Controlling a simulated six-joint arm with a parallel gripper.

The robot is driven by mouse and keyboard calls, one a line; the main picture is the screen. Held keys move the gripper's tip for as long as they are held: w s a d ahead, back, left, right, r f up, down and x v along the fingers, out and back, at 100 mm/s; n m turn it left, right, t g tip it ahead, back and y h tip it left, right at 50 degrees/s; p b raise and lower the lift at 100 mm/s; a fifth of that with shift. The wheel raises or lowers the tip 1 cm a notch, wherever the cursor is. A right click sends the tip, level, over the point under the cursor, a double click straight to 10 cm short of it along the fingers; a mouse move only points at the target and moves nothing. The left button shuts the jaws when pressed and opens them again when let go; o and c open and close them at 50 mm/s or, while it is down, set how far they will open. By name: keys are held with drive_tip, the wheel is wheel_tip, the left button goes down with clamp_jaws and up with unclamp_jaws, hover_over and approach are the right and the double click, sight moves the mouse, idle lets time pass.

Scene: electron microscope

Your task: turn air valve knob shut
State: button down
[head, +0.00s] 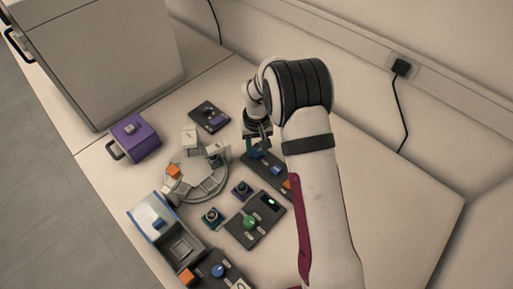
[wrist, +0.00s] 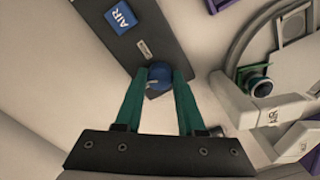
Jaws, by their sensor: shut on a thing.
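The air valve panel is a dark plate (wrist: 165,18) with a blue AIR label (wrist: 122,15). A blue knob (wrist: 159,75) sits near its end. My gripper (wrist: 159,78) has green fingers, one on each side of the knob, shut on it. A small pale tag (wrist: 145,49) lies beside the knob; I cannot read it. In the head view my gripper (head: 257,147) reaches down at the far end of the dark panel (head: 262,176). The knob is hard to make out there, and I cannot tell its turn angle.
A round pale stage (head: 195,185) with small blocks stands left of the panel. A panel with a green knob (head: 250,223) lies in front. A purple box (head: 135,138) and a large grey cabinet (head: 110,50) are at the left. The bench right of my arm is clear.

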sight(257, 151)
drive_tip(key=shift+n, duration=2)
drive_tip(key=c, duration=0.5)
unclamp_jaws()
wheel_tip(257, 151, up, 16)
drive_tip(key=shift+f, duration=0.1)
